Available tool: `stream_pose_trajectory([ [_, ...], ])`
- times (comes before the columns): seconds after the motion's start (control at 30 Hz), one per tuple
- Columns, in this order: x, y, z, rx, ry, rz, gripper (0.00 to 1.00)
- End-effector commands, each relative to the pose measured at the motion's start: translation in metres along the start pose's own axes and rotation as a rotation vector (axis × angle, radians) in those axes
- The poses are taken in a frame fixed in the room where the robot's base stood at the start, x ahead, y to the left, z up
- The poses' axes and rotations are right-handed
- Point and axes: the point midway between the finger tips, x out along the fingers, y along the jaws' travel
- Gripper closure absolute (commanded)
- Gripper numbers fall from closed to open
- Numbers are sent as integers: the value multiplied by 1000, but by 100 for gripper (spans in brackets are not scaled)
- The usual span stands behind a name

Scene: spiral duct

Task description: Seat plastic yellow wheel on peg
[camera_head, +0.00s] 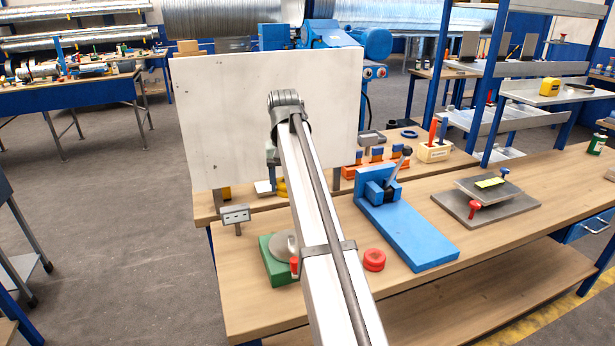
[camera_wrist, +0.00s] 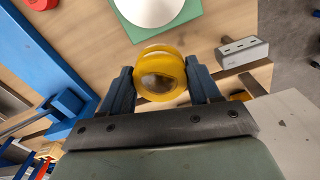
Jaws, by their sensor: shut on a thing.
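My gripper (camera_wrist: 161,75) is shut on the yellow wheel (camera_wrist: 160,64), with one dark blue finger on each side. The wheel is round with a raised rim and a darker centre facing the wrist camera. It is held above the wooden bench. A green block (camera_wrist: 158,42) with a pale round disc (camera_wrist: 150,8) lies beyond the wheel in the wrist view. In the head view, my arm hides most of the gripper; a bit of yellow (camera_head: 281,187) beside the arm may be the wheel. I cannot make out a peg for certain in either view.
A white upright board (camera_head: 230,120) stands behind my arm. A small grey slotted box on a post (camera_head: 235,215) stands left of the green block (camera_head: 275,268). A red round part (camera_head: 374,260) and a blue fixture (camera_head: 405,232) lie to the right. The bench's right front is clear.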

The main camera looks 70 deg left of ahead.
Motion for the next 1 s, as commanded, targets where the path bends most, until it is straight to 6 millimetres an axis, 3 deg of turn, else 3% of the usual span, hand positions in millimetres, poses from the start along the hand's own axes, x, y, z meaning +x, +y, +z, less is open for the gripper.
stream_pose_trajectory([
  [0.03, 1, -2, 27, 5, 2, 0, 74],
  [0.1, 1, -1, 47, 23, 2, 0, 74],
  [0.3, 7, 2, 77, 87, 0, 0, 74],
  [1.0, 9, 3, 79, 154, 0, 0, 74],
])
